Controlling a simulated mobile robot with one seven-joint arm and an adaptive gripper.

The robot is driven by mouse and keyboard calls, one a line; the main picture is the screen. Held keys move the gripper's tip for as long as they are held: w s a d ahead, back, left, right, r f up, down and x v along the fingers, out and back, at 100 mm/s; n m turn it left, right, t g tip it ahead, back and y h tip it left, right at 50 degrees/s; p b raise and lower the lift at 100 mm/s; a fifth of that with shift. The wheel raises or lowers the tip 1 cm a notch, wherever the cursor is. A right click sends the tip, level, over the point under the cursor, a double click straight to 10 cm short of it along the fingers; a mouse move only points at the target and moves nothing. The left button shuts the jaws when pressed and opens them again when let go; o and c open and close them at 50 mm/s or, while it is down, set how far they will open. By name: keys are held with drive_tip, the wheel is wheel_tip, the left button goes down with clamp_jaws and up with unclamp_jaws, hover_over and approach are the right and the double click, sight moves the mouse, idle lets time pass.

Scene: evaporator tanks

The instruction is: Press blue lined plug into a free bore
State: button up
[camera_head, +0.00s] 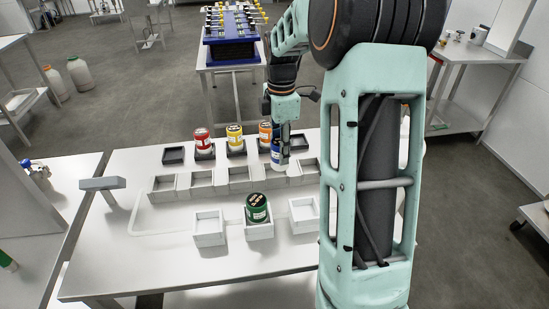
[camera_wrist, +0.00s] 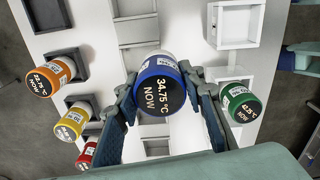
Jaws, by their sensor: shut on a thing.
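The blue lined plug (camera_head: 277,156), a white cylinder with a blue-rimmed top, is held upright between the fingers of my gripper (camera_head: 284,140). In the wrist view the blue plug (camera_wrist: 158,92) shows a dark face reading 34.75 °C, with a finger of my gripper (camera_wrist: 157,86) closed on each side. It appears over the middle row of grey square holders (camera_head: 240,178); its base and any gap under it cannot be made out. A green plug (camera_head: 257,208) sits in the middle white holder of the front row. The left white holder (camera_head: 208,240) and right white holder (camera_head: 303,214) are empty.
Red (camera_head: 203,141), yellow (camera_head: 235,138) and orange (camera_head: 265,132) plugs stand in black holders at the back. A black holder (camera_head: 173,155) at back left is empty. A grey block (camera_head: 102,184) lies at the table's left edge. My arm hides the table's right side.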

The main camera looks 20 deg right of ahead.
sight(276, 152)
drive_tip(key=w+f, duration=0.3)
drive_tip(key=shift+f, duration=0.35)
drive_tip(key=shift+w+f, duration=0.2)
drive_tip(key=shift+f, duration=1.6)
drive_tip(key=o, duration=1.3)
drive_tip(key=shift+o, duration=0.2)
wheel_tip(276, 152, up, 12)
drive_tip(key=shift+r, duration=0.15)
